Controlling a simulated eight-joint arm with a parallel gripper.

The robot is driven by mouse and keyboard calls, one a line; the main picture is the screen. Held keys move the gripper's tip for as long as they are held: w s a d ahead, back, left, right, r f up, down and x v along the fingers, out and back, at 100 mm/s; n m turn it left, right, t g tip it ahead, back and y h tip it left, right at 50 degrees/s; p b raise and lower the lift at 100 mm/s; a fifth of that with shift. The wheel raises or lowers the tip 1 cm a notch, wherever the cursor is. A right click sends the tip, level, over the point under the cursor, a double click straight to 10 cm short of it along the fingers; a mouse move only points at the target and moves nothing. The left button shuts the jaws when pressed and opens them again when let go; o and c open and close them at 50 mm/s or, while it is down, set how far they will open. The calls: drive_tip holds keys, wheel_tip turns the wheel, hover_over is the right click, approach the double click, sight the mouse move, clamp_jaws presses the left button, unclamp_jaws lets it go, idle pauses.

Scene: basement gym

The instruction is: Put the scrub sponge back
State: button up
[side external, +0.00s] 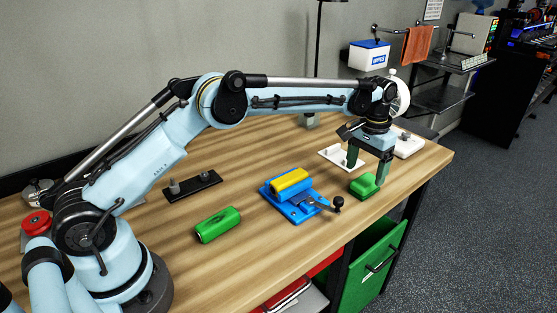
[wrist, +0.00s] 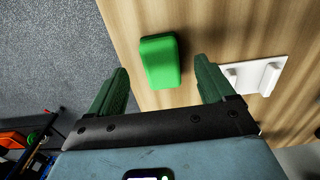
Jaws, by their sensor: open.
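A small green block with rounded edges (side external: 363,187) lies on the wooden bench near its front right edge. It also shows in the wrist view (wrist: 160,62), framed between the fingers. My gripper (side external: 368,167) is open and points down just above this block, with nothing held; its spread fingers show in the wrist view (wrist: 163,72). A yellow-topped block (side external: 290,180) sits in a blue clamp fixture (side external: 297,209) mid-bench. A longer green block (side external: 218,224) lies left of the fixture. I cannot tell for certain which block is the scrub sponge.
A white plate with upright pieces (side external: 332,153) stands behind the gripper, also seen in the wrist view (wrist: 262,75). Another white holder (side external: 408,145) is at the far right. A black plate with pegs (side external: 192,187) lies at left. The bench's front middle is clear.

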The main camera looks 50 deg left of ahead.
sight(362, 182)
wheel_tip(362, 182, up, 7)
drive_tip(key=s+a+r+t, duration=0.3)
drive_tip(key=s+a+r, duration=0.1)
drive_tip(key=s+r, duration=0.6)
drive_tip(key=s+a+f+t, duration=0.1)
drive_tip(key=s+f, duration=0.3)
drive_tip(key=s, duration=0.4)
drive_tip(key=s+a+f+t, duration=0.1)
drive_tip(key=s+f+t, duration=0.2)
drive_tip(key=s, duration=0.6)
drive_tip(key=shift+f, duration=0.85)
